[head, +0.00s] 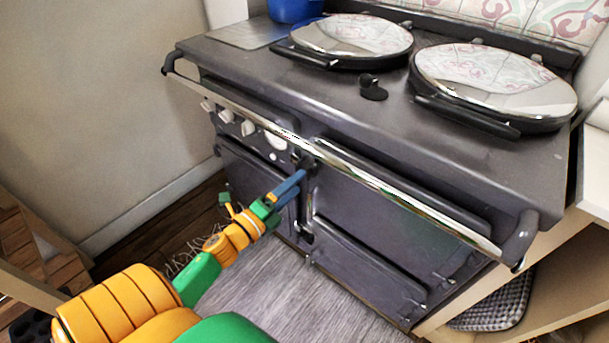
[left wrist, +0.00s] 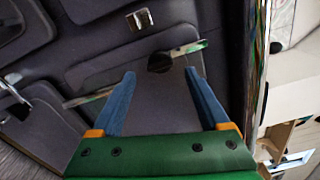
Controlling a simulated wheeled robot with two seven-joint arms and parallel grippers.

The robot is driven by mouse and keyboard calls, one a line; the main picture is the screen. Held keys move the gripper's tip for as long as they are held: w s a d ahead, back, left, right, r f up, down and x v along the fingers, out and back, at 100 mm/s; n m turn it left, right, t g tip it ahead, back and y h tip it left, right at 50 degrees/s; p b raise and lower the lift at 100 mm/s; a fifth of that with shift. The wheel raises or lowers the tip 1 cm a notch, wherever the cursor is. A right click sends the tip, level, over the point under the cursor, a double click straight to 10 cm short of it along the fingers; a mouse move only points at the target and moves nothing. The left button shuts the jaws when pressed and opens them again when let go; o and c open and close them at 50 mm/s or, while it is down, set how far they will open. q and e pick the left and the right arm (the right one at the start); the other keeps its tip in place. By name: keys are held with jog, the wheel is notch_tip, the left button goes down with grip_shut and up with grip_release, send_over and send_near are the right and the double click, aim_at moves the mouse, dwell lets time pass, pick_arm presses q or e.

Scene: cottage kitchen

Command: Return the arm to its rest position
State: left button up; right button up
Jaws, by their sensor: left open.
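My left arm comes in from the lower left in the head view, and its gripper (head: 298,176) is in front of the dark range cooker (head: 400,215). The blue fingers point at the cooker's front, below the chrome rail (head: 360,172). In the left wrist view the gripper (left wrist: 158,74) has its two blue fingers apart, with nothing held between them. A black round knob (left wrist: 160,62) on the cooker front shows between and beyond the fingertips. I cannot tell whether the fingertips touch the cooker. My right gripper is not in view.
Two round chrome lids (head: 352,36) (head: 497,82) cover the cooker's top. A blue pot (head: 294,10) stands at the back left. Pale knobs (head: 227,116) line the cooker's left front. A wooden unit adjoins on the right.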

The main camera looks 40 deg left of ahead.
pick_arm(q)
jog(key=shift+s+a, duration=0.1)
jog(key=shift+s, duration=0.9)
